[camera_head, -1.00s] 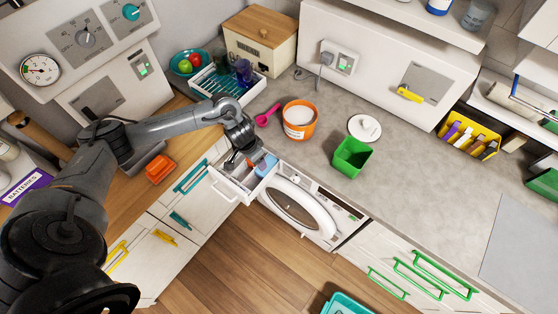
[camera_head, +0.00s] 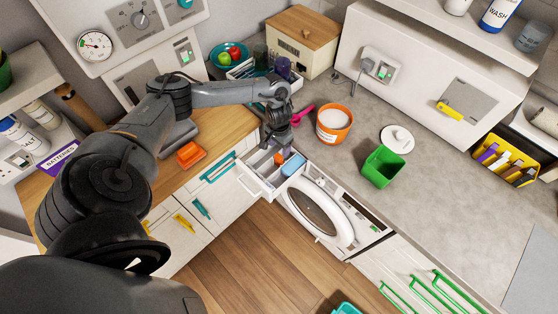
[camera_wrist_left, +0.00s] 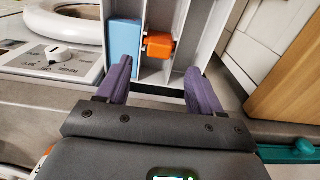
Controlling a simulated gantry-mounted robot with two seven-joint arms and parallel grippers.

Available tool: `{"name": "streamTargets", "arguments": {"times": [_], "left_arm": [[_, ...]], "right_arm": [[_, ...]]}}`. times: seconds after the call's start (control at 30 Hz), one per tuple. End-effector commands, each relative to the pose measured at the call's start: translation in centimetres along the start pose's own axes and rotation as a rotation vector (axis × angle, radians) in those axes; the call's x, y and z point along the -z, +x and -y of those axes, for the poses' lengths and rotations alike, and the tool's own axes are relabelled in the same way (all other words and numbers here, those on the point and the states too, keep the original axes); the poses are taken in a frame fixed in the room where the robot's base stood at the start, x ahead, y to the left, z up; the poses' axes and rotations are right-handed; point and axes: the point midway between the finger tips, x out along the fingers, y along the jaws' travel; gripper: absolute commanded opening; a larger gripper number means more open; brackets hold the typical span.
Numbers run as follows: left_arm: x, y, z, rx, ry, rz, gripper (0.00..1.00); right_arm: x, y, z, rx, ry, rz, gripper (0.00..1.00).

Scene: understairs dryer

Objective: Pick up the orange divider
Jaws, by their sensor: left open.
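A small orange divider (camera_wrist_left: 158,45) sits in the open white drawer (camera_wrist_left: 180,75), between its thin inner walls. It also shows as a small orange spot in the head view (camera_head: 279,158). A light blue box (camera_wrist_left: 124,47) lies in the compartment to its left in the wrist view. My left gripper (camera_wrist_left: 160,78) is open and empty, its two purple fingers pointing at the drawer with the orange divider between their lines, apart from it. In the head view the left gripper (camera_head: 277,136) is above the back of the drawer. My right gripper is not in view.
An orange tray (camera_head: 190,154) sits on the wooden counter to the left. An orange tub (camera_head: 334,124), a pink scoop (camera_head: 301,114) and a green bin (camera_head: 383,166) stand on the grey counter behind and right of the drawer. A white round-doored dryer (camera_head: 318,210) is beside the drawer.

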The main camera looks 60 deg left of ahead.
Motion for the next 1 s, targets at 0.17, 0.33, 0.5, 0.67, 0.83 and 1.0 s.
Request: {"name": "streamTargets", "arguments": {"times": [0.17,0.33,0.5,0.67,0.83,1.0], "left_arm": [[-0.3,2.2,-0.1,0.0,-0.001,0.003,0.66],[-0.3,4.1,-0.1,-0.001,0.0,0.002,0.66],[-0.3,4.6,-0.1,0.0,0.002,0.0,0.66],[-0.3,4.6,-0.1,0.0,0.002,0.0,0.66],[-0.3,4.6,-0.1,0.0,0.002,0.0,0.4],[-0.3,4.6,-0.1,0.0,0.002,0.0,0.14]], "right_arm": [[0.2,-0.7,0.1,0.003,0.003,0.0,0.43],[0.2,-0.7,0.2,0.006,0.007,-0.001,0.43],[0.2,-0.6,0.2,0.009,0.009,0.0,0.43],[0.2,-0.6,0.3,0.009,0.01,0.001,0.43],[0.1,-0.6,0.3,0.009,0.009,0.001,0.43],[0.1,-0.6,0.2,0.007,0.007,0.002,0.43]]}}
